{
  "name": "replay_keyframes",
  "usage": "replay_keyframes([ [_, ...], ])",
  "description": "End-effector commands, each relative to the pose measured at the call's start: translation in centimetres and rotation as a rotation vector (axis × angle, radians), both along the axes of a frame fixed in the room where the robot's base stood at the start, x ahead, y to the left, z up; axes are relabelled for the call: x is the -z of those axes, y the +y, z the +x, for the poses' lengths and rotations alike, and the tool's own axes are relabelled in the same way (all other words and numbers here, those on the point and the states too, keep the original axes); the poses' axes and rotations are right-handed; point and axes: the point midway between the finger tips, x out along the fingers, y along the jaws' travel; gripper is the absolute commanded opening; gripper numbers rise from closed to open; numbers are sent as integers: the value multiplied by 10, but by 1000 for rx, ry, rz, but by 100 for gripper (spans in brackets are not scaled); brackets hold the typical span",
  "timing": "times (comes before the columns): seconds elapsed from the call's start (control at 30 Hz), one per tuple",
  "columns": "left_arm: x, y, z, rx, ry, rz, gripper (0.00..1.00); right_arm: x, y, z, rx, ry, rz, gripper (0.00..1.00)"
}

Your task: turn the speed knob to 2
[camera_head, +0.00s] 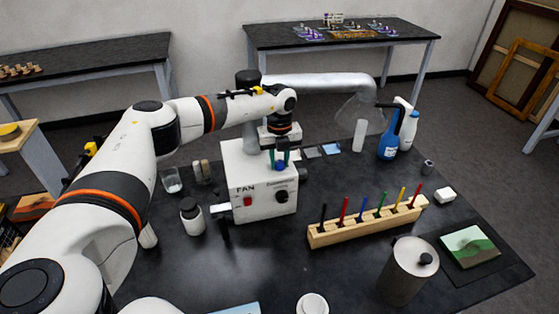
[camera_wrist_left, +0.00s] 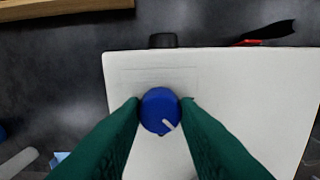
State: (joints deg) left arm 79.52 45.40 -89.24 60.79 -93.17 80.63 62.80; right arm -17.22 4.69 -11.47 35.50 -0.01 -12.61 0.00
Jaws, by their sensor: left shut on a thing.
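A white box labelled FAN (camera_head: 258,207) stands on the black table, with a red switch (camera_head: 247,201) and a black round knob (camera_head: 282,196) on its front. A small blue knob (camera_wrist_left: 158,106) sits on the box's pale top face (camera_wrist_left: 240,85). Its white pointer line slants to the lower right in the wrist view. My left gripper (camera_head: 281,163) reaches down over the box, and its green fingers (camera_wrist_left: 163,110) are shut on the blue knob, one on each side. I cannot read any scale marks around it. My right gripper is not in view.
A wooden rack with coloured sticks (camera_head: 355,232) stands right of the box, and a metal canister (camera_head: 405,275) is in front of it. Blue and white bottles (camera_head: 390,143) and a metal duct (camera_head: 320,82) are behind.

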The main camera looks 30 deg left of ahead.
Motion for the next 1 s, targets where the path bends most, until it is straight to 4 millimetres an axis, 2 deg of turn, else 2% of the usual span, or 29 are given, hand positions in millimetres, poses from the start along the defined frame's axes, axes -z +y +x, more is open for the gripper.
replay_keyframes([
  [0.6, -1, 0, 1, 543, -6, 0, 5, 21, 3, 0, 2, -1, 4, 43],
  [1.0, -2, 0, 2, 719, -7, 0, 5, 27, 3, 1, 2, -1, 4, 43],
])
